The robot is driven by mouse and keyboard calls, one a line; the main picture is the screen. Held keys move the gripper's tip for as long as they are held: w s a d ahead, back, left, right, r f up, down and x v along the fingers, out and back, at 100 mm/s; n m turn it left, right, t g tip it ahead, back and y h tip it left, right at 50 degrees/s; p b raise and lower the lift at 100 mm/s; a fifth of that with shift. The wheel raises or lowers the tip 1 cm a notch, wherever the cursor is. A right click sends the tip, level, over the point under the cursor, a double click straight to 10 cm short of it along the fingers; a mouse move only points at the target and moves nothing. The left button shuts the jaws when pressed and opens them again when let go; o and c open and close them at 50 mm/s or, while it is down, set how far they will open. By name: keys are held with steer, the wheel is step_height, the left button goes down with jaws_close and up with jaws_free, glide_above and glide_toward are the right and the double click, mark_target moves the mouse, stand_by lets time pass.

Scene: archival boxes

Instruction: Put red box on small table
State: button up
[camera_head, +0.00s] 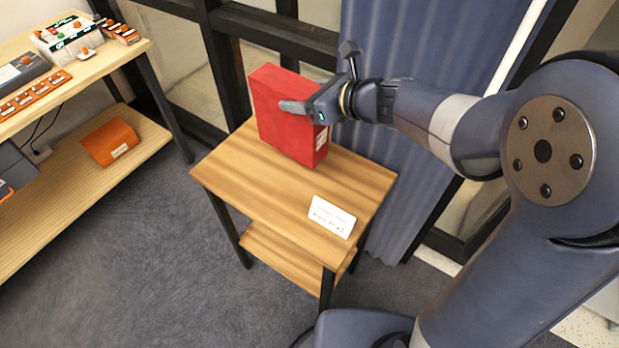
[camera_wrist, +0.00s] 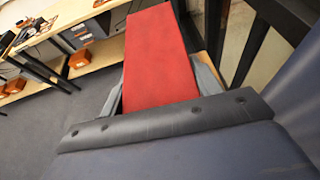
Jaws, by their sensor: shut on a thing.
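The red box (camera_head: 285,115) stands upright at the back of the small wooden table (camera_head: 225,180). Its underside appears to be at the tabletop, but I cannot tell for sure whether it rests there. My gripper (camera_head: 318,100) is shut on the red box near its upper right side, with one finger showing across its front face. In the wrist view the red box (camera_wrist: 158,60) fills the space between the two fingers of my gripper (camera_wrist: 158,85). A white label card (camera_head: 332,217) lies on the front right of the tabletop.
A long wooden bench (camera_head: 100,68) at the left holds a white device (camera_head: 72,37) and orange items. An orange box (camera_head: 110,142) lies on its lower shelf. A blue curtain (camera_head: 405,55) and dark window frames stand behind the small table. The grey carpet (camera_head: 150,250) between is clear.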

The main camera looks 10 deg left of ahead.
mark_target(301, 132)
steer(key=shift+s+a+r, duration=0.1)
steer(key=shift+s+a, duration=0.2)
steer(key=shift+s+f+b, duration=0.1)
steer(key=shift+f+b, duration=0.1)
steer(key=shift+b, duration=0.1)
steer(key=shift+n, duration=0.3)
step_height(301, 132, down, 9)
steer(key=shift+f+b, duration=0.1)
steer(key=shift+b, duration=1)
steer(key=shift+f, duration=0.2)
steer(key=o, duration=1.7)
steer(key=shift+g, duration=0.4)
steer(key=shift+r, duration=0.15)
